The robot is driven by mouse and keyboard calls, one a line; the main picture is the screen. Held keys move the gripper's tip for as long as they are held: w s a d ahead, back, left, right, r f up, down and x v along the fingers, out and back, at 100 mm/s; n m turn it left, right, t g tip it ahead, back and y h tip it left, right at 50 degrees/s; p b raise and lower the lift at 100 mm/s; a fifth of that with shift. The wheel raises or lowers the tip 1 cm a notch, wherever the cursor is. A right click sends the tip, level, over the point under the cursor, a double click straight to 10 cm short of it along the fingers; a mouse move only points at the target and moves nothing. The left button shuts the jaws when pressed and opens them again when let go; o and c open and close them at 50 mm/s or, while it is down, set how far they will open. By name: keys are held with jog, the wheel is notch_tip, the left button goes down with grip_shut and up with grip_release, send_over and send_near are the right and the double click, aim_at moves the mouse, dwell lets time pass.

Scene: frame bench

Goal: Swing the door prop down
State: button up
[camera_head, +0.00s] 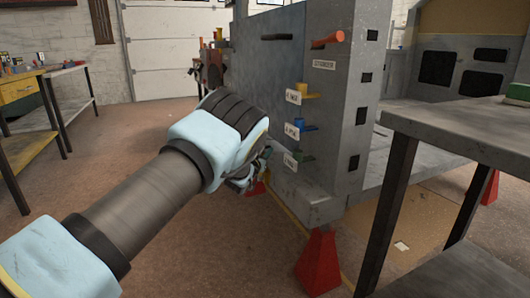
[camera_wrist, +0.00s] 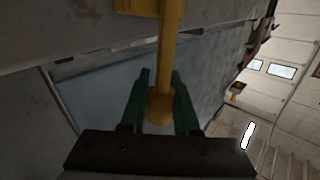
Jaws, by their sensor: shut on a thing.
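In the wrist view a yellow rod (camera_wrist: 171,45) runs from a yellow block (camera_wrist: 136,6) at the top edge down between my gripper's green fingers (camera_wrist: 162,90). Its thicker yellow end (camera_wrist: 160,106) lies between them, and my gripper is shut on it. I take this rod to be the door prop, though no label on it shows. In the head view my gripper (camera_head: 252,176) is low beside the grey frame, left of its labelled levers. My own wrist hides most of it, and the held rod cannot be made out there.
The grey frame (camera_head: 333,120) carries an orange-red handle (camera_head: 328,40), a black bar (camera_head: 277,37) and small yellow, blue and green levers. A red foot (camera_head: 319,262) stands under it. A dark table (camera_head: 470,125) is close on the right. Open floor lies to the left.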

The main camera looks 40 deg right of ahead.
grip_shut()
dwell(0.9)
